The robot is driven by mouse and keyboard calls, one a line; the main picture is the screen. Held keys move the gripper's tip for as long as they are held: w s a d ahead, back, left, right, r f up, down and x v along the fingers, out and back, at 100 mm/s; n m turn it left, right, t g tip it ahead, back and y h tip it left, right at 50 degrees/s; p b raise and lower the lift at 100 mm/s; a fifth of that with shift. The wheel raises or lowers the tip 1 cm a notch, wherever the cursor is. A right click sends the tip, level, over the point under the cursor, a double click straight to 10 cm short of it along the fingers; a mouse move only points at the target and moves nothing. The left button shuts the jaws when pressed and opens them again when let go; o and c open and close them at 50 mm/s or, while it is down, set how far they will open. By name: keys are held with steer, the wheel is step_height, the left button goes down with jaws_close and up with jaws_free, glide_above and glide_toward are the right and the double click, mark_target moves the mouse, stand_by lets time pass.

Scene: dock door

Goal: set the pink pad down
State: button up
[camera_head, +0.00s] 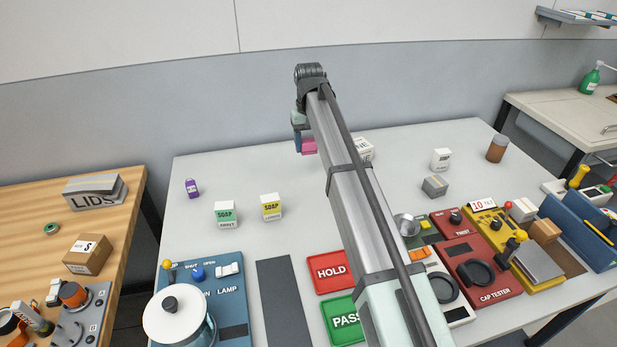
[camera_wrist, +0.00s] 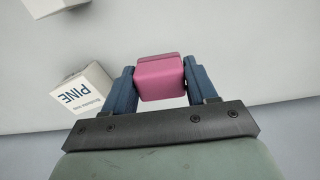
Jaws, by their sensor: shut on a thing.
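The pink pad (camera_wrist: 160,77) is a small pink block between the two blue fingers of my gripper (camera_wrist: 158,84) in the wrist view. Both fingers press against its sides. In the head view the pink pad (camera_head: 309,146) shows at the far middle of the grey table (camera_head: 215,175), partly behind my arm. My gripper (camera_head: 299,144) is there too, mostly hidden by the arm. I cannot tell whether the pad touches the table or hangs above it.
A white PINE box (camera_wrist: 82,96) stands close beside the left finger in the wrist view. Two soap boxes, green (camera_head: 227,213) and yellow (camera_head: 271,207), and a purple bottle (camera_head: 191,188) stand left. Red HOLD (camera_head: 333,271) and green PASS (camera_head: 342,318) mats lie in front.

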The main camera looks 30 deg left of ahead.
mark_target(309, 178)
steer(key=shift+f, duration=5)
steer(key=shift+f, duration=0.1)
steer(key=o, duration=1)
step_height(309, 178, up, 12)
steer(key=shift+r, duration=0.15)
